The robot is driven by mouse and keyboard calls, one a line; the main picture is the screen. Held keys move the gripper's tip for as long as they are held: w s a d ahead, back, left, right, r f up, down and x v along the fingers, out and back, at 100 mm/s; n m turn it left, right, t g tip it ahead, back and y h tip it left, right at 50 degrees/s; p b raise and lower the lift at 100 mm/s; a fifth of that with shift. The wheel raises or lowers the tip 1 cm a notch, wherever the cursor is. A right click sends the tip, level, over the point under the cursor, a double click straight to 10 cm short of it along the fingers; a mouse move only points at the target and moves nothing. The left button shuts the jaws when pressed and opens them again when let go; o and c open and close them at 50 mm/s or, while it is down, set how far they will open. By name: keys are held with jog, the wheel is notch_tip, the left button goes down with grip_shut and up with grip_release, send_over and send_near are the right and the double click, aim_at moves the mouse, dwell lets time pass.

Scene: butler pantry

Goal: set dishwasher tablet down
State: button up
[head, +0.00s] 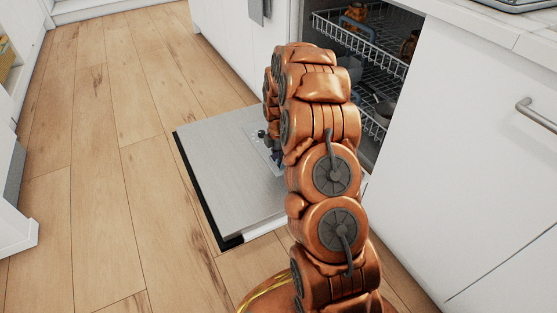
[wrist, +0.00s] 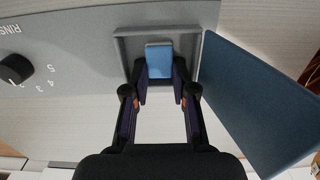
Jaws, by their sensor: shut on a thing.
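In the wrist view a small blue dishwasher tablet (wrist: 159,62) with a paler edge sits between the fingertips of my gripper (wrist: 159,74), which is shut on it. The tablet lies within the outline of a square grey dispenser compartment (wrist: 124,48), near its middle. I cannot tell whether it touches the compartment's floor. A blue-grey dispenser lid (wrist: 262,105) stands open to the right of the compartment. In the head view my arm covers the gripper and the tablet.
The dishwasher door (head: 225,175) is folded down low over the wooden floor (head: 110,130). Wire racks (head: 375,50) holding dishes are inside. A black rinse dial (wrist: 15,69) is left of the compartment. White cabinets (head: 475,130) stand at the right; floor is clear at left.

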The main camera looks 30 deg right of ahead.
jog(key=o, duration=0.6)
jog(key=shift+r, duration=0.1)
notch_tip(320, 180, up, 12)
jog(key=p, duration=0.4)
jog(key=s+a+r+m, duration=0.4)
jog(key=s+a+r, duration=0.3)
jog(key=a, duration=0.4)
jog(key=s+a+r+m+g, duration=0.1)
jog(key=s+a+m, duration=0.3)
jog(key=s, duration=0.7)
jog(key=s+a+r+m+g, duration=0.1)
jog(key=s+a+r+m, duration=0.2)
jog(key=s, duration=0.7)
jog(key=s+a+r+m+g, duration=0.1)
jog(key=s+a+r+m, duration=0.2)
jog(key=s, duration=0.8)
jog(key=shift+s+a+m+g, duration=0.15)
jog(key=shift+a+m+g, duration=0.05)
jog(key=shift+a+m, duration=0.45)
jog(key=shift+s+a+m+g, duration=0.2)
jog(key=shift+a+m, duration=0.25)
jog(key=shift+m, duration=0.3)
